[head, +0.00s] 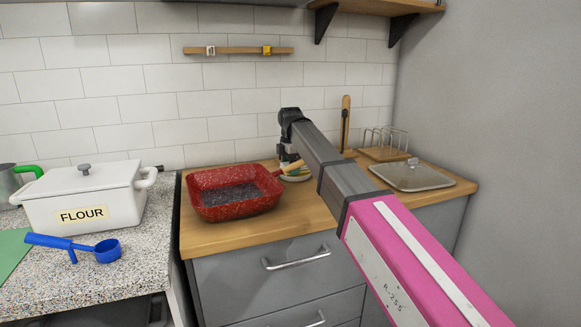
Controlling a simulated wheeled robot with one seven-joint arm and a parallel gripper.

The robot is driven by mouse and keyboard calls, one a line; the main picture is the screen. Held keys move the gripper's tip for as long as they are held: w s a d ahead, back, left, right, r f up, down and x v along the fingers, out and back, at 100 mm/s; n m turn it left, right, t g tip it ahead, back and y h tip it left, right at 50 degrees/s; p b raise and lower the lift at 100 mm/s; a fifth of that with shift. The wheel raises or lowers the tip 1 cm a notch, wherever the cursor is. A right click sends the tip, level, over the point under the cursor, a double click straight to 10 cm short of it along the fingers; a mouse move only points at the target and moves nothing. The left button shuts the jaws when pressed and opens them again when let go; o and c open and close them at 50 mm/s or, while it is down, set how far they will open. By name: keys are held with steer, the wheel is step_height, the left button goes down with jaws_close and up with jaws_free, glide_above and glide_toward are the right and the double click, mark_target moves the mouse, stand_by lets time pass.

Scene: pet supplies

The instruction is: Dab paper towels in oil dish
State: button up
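My gripper (288,161) points down at the back of the wooden counter, below the dark wrist, just behind the right rear corner of the red pan. Its fingers are small and partly hidden. A small pale dish (296,179) sits on the counter under it, mostly hidden by the pan and my arm. A yellowish piece (293,167) shows at the gripper's tip, just above the dish. I cannot tell whether it is a paper towel, or whether the gripper holds it. No other paper towels can be made out, and oil cannot be seen in the dish.
A red speckled pan (236,209) stands left of the gripper. A white flour pot (82,206) and blue scoop (107,250) are on the left counter. Bare wood lies in front of the pan.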

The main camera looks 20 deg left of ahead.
steer(key=shift+r, duration=3.45)
steer(key=shift+r, duration=0.1)
